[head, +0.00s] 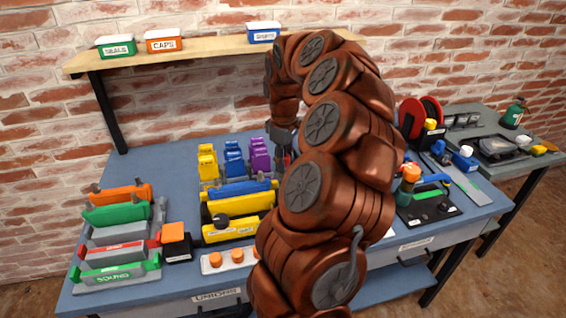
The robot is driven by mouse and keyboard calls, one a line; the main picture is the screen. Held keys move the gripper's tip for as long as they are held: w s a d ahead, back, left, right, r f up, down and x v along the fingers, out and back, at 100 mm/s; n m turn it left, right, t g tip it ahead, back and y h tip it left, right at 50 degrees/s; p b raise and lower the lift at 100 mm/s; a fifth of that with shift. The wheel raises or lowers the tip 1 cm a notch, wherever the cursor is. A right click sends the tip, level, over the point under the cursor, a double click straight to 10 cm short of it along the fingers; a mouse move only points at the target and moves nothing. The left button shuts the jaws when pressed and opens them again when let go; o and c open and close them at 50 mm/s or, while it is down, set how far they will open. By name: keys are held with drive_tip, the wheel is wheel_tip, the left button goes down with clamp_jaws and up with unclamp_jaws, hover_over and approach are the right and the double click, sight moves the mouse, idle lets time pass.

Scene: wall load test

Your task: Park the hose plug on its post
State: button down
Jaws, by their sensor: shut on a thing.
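My gripper (284,152) is at the middle of the blue bench, beside the purple blocks (259,154) and behind the blue and yellow bars. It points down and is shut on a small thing. My arm hides most of that thing, and I cannot tell whether it is the hose plug. I cannot make out the post for certain. A black board (440,210) with a green strip lies right of my arm. A teal and orange fitting (408,176) stands at its left edge, partly hidden by my arm.
A rack of orange, green, grey and red bars (118,234) stands at the left. Yellow and blue bars (238,228) stand mid-bench. A red reel (410,112) is at the back right. A wooden shelf (200,48) with labelled boxes hangs above. The bench's back left is clear.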

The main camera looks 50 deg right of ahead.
drive_tip(key=shift+w+d+f+p, duration=1.25)
drive_tip(key=shift+w+d+p, duration=1.45)
drive_tip(key=shift+d, duration=1.75)
drive_tip(key=shift+w+f+b, duration=0.1)
drive_tip(key=shift+f+b, duration=1.5)
drive_tip(key=shift+f, duration=0.95)
drive_tip(key=shift+f+b, duration=0.6)
drive_tip(key=shift+f, duration=0.7)
drive_tip(key=c, duration=0.7)
unclamp_jaws()
drive_tip(key=o, duration=0.3)
drive_tip(key=shift+o, duration=0.2)
